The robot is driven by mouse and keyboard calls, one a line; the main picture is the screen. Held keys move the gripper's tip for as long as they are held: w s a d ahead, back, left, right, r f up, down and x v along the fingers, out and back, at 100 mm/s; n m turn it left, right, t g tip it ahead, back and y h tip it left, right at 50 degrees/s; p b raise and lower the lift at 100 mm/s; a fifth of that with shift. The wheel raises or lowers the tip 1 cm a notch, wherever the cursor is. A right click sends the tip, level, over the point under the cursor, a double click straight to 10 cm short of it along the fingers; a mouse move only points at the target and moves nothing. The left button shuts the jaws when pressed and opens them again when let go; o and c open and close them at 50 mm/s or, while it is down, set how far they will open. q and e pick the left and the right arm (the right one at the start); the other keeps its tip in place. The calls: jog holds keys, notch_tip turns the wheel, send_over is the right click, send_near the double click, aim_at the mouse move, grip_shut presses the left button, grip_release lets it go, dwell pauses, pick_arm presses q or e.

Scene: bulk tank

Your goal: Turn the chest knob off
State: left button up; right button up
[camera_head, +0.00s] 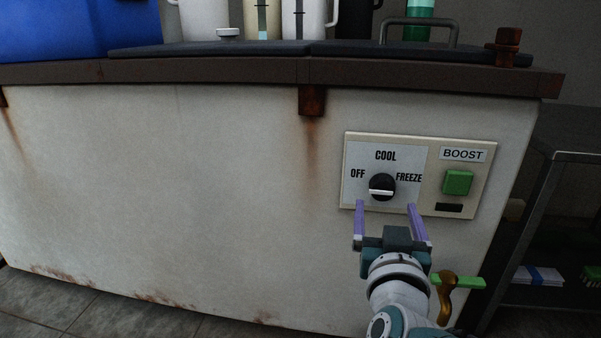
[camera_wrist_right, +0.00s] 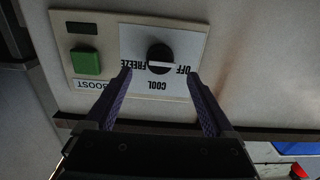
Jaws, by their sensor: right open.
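The chest knob is a round black dial (camera_head: 382,184) with a white bar, on a cream control panel (camera_head: 433,140) on the front of the white chest (camera_head: 180,190). Labels read OFF on its left, COOL above and FREEZE on its right. The white bar lies nearly level; I cannot tell which end is its pointer. My right gripper (camera_head: 386,206) is open, its purple fingers just below the knob in the head view. In the right wrist view the panel is upside down, and the knob (camera_wrist_right: 159,55) shows beyond the gap between the fingertips (camera_wrist_right: 160,73), apart from them. My left gripper is out of view.
A green button (camera_head: 458,182) labelled BOOST sits right of the knob. A brass tap with a green handle (camera_head: 458,283) is close to my right wrist. A dark lid (camera_head: 250,48), jugs and a blue box (camera_head: 60,30) are on top. A metal shelf (camera_head: 560,200) stands right.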

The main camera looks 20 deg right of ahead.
jog(key=shift+p+v, duration=0.55)
jog(key=shift+v, duration=1.4)
